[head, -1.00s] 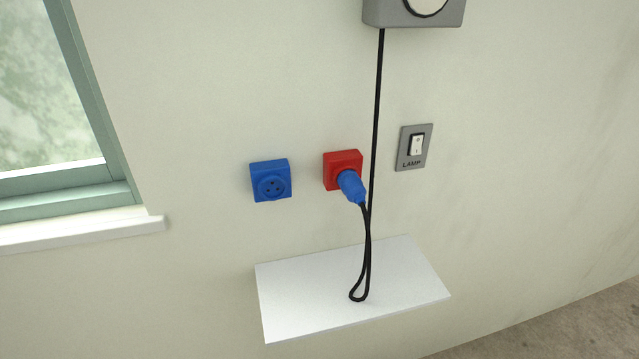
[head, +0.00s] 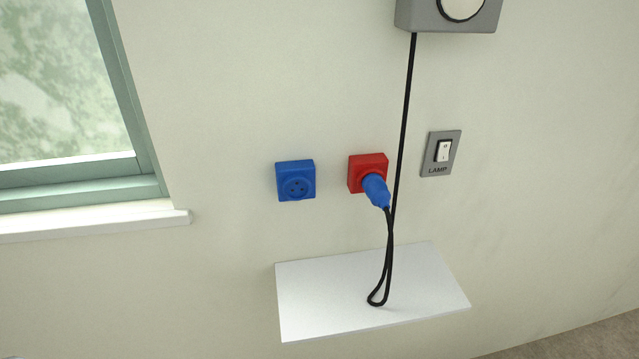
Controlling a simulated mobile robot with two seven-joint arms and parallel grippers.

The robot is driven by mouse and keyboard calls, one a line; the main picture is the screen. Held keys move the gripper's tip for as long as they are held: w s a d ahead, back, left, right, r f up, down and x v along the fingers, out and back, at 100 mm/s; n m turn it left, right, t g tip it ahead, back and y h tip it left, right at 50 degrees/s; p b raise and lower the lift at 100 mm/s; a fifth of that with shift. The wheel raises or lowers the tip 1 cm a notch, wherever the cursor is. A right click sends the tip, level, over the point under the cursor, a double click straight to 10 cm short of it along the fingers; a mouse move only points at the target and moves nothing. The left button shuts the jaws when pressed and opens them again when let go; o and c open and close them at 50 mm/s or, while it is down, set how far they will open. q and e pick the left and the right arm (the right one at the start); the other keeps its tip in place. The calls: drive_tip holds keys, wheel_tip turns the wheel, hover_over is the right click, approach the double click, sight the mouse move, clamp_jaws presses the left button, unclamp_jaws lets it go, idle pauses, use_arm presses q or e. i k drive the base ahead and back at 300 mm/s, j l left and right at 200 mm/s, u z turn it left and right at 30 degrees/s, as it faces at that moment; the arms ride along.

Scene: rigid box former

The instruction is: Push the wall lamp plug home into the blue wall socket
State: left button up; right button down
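The blue wall socket (head: 295,181) is on the wall left of the red socket (head: 367,166). Its round face with dark holes is empty. The blue lamp plug (head: 376,190) sits at the red socket's face, pointing out toward me and down. I cannot tell how deep it is seated. Its black cord (head: 386,262) hangs in a loop down to the white shelf and runs up to the grey lamp housing (head: 452,16) at the top edge. Neither of my grippers is in view.
A white shelf (head: 330,305) juts from the wall below the sockets. A grey switch plate labelled LAMP (head: 441,154) is right of the cord. A green-framed window (head: 130,110) with a white sill (head: 90,222) is at the left. The wall before the sockets is unobstructed.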

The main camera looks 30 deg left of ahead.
sight(375, 189)
drive_tip(key=i+l+u, duration=0.1)
drive_tip(key=u, duration=0.35)
drive_tip(key=l+u, duration=0.2)
drive_tip(key=u, duration=0.2)
drive_tip(key=l+u, duration=0.2)
drive_tip(key=u, duration=0.25)
drive_tip(key=l+u, duration=0.45)
drive_tip(key=l, duration=0.9)
drive_tip(key=k+l+u, duration=0.1)
drive_tip(key=l, duration=0.35)
drive_tip(key=k+l, duration=0.1)
drive_tip(key=l, duration=0.3)
